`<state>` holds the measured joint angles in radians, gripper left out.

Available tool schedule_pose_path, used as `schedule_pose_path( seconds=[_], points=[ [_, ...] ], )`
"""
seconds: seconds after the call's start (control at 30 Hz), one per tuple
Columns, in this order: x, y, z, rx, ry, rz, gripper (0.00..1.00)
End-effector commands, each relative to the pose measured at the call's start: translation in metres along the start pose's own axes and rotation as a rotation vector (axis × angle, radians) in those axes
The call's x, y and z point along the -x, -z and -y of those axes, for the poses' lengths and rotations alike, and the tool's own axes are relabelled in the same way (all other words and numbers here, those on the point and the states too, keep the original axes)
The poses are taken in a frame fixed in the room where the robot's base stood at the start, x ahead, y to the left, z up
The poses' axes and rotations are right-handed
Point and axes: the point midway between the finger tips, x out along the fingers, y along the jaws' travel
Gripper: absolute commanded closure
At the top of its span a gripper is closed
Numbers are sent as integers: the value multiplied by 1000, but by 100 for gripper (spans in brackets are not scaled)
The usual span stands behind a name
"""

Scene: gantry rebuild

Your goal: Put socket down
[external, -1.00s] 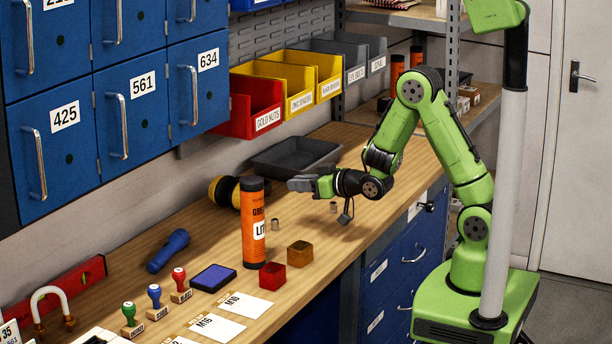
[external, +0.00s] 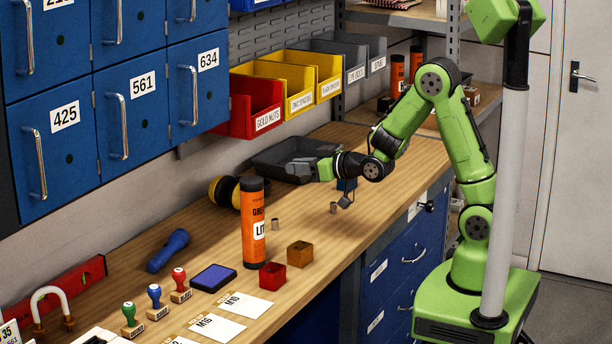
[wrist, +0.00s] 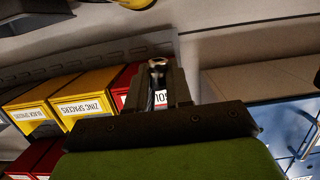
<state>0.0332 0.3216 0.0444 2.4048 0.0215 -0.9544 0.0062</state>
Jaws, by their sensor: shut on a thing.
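My gripper (external: 300,170) is above the wooden bench, in front of the dark grey tray as the external view shows it. In the wrist view my gripper (wrist: 158,85) is shut on a small metal socket (wrist: 158,63), whose round, shiny rim shows between the fingertips. The held socket is too small to make out in the external view. Two small grey metal pieces that look like sockets stand on the bench, one (external: 275,224) beside the orange tube and one (external: 333,207) below my wrist.
The dark tray (external: 270,160) lies by the wall under the bins. An orange tube (external: 253,230) stands upright in front of yellow-black ear muffs (external: 222,190). Bare bench (external: 345,232) lies at the front.

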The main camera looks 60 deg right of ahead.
Motion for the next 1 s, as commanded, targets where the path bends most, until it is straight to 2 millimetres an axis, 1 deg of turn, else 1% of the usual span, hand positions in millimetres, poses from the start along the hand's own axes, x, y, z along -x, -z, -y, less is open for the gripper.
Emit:
schedule_pose_path(
  seconds=[0.03,0.1,0.37,0.47,0.57,0.6,0.67,0.7,0.8,0.9,1.0],
  points=[
    [1,7,-2,-1,-3,-4,100],
    [-8,-7,-14,-5,-19,3,100],
    [-29,-30,-52,-10,-34,0,100],
    [-37,-38,-71,-11,-22,-1,100],
    [-42,-43,-98,-3,12,-3,100],
    [-42,-43,-110,4,35,-6,100],
    [-39,-40,-130,17,79,-8,100],
    [-35,-37,-143,26,111,-10,100],
    [-18,-28,-173,47,192,-11,100],
    [4,-20,-195,62,259,-9,100],
    [24,-14,-211,70,308,-7,100]
  ],
)
